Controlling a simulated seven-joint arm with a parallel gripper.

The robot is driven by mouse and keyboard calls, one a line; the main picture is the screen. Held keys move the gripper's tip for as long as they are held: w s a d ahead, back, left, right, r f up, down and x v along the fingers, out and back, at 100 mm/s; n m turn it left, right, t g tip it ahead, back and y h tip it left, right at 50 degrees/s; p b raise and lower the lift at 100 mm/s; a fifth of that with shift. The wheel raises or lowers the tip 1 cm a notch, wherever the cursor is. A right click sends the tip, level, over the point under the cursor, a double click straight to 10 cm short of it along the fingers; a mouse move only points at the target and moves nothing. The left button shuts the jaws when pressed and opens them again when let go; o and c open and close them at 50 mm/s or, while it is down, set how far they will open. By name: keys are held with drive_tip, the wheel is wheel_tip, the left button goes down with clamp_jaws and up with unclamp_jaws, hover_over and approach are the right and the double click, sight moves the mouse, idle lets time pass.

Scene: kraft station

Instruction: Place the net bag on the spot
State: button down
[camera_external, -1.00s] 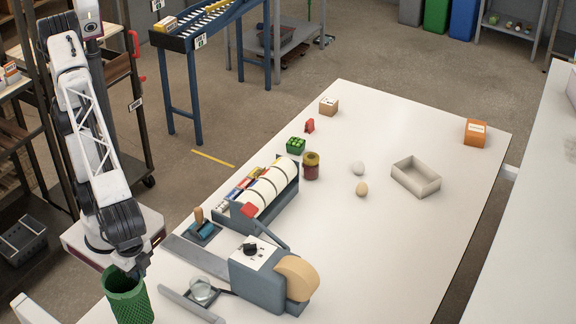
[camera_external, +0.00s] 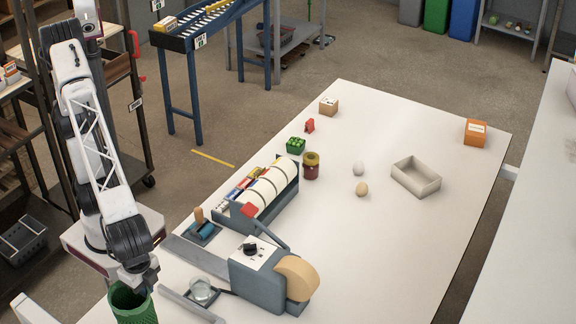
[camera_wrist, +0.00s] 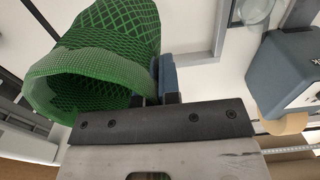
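The net bag is a green mesh tube with an open rim. It shows at the lower left of the external view (camera_external: 133,306), its lower part cut off by the picture's edge. In the wrist view the net bag (camera_wrist: 110,35) fills the upper left, with its rim toward the camera. My gripper (camera_wrist: 165,82) is shut on the edge of the net bag, near its rim. In the external view my gripper (camera_external: 143,282) is just above and beside the rim, and its fingertips are partly hidden. I cannot make out a marked spot.
A grey tape dispenser (camera_external: 258,277) stands right of the bag, with a glass dish (camera_external: 202,290) between them. The white table's right part (camera_external: 390,250) is clear.

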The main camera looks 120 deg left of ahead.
drive_tip(key=shift+f, duration=1.3)
drive_tip(key=c, duration=1.3)
unclamp_jaws()
drive_tip(key=shift+c, duration=0.2)
wheel_tip(320, 180, up, 12)
drive_tip(key=shift+r, duration=0.1)
drive_tip(key=shift+a, duration=0.15)
